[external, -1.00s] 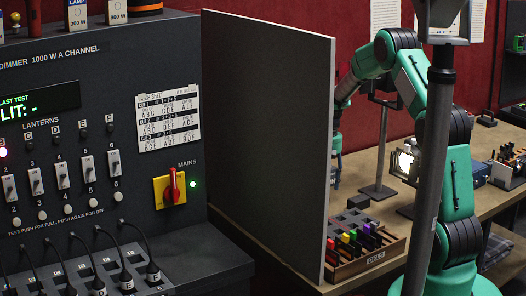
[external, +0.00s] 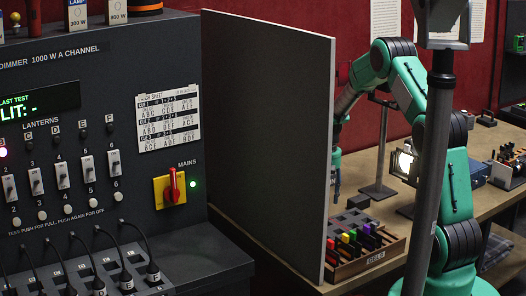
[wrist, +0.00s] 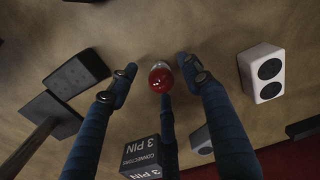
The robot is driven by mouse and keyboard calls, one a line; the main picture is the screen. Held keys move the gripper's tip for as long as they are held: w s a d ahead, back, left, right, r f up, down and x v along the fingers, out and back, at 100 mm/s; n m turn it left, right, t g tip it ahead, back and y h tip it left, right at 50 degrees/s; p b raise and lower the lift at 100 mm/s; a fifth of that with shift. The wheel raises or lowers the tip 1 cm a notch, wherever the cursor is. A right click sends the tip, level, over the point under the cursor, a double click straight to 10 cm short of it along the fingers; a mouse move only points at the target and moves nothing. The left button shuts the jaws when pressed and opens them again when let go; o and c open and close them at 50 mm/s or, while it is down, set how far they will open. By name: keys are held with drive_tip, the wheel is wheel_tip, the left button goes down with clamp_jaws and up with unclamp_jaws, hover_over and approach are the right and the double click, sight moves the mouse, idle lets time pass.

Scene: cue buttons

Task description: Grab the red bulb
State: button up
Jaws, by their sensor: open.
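The red bulb (wrist: 161,78), a glossy round bulb with a pale part at its top in the picture, shows in the wrist view on the brown table. My gripper (wrist: 156,66) is open, with blue fingers on the left and right of the bulb and another finger below it in the picture. The bulb appears between the fingertips, with visible gaps to the side fingers. In the external view my gripper (external: 337,186) points down behind the edge of the grey panel, partly hidden. The bulb is hidden there.
In the wrist view, a dark 3 PIN connectors box (wrist: 143,156) lies below, a white block with two black circles (wrist: 262,72) at right, and a dark flat box (wrist: 77,76) at left. The grey panel (external: 270,130) and gel tray (external: 375,262) stand nearby.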

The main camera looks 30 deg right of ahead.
drive_tip(key=shift+f, duration=1.65)
drive_tip(key=c, duration=1.1)
